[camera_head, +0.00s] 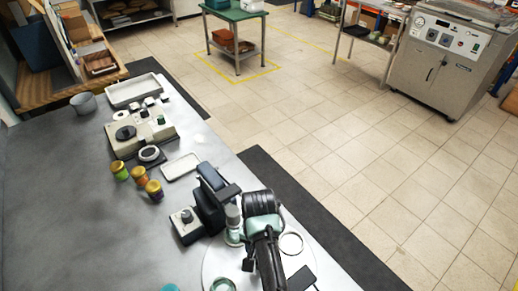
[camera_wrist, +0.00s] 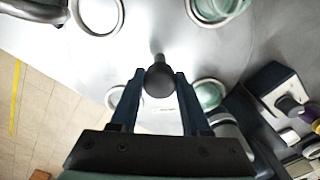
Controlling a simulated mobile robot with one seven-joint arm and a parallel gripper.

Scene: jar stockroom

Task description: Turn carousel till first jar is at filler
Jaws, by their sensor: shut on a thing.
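The carousel is a pale round disc (camera_head: 212,262), partly hidden by my arm in the head view. Its surface (camera_wrist: 165,25) fills much of the wrist view, with a dark round knob (camera_wrist: 158,82) on a short post. My gripper (camera_wrist: 159,78) is shut on this knob. White ring seats (camera_wrist: 98,14) lie around the disc. Greenish glass jars sit in some, one at the top (camera_wrist: 213,8) and one at the lower right (camera_wrist: 209,95). The filler seems to be the dark blue machine (camera_head: 209,205) beside the disc, with a jar (camera_head: 233,222) near its head.
Several gold-lidded jars (camera_head: 139,175) stand on the grey bench (camera_head: 60,200) left of the machine. A white tray (camera_head: 180,167), a beige device (camera_head: 140,135) and a metal cup (camera_head: 84,103) lie farther back. Open tiled floor (camera_head: 330,150) is to the right.

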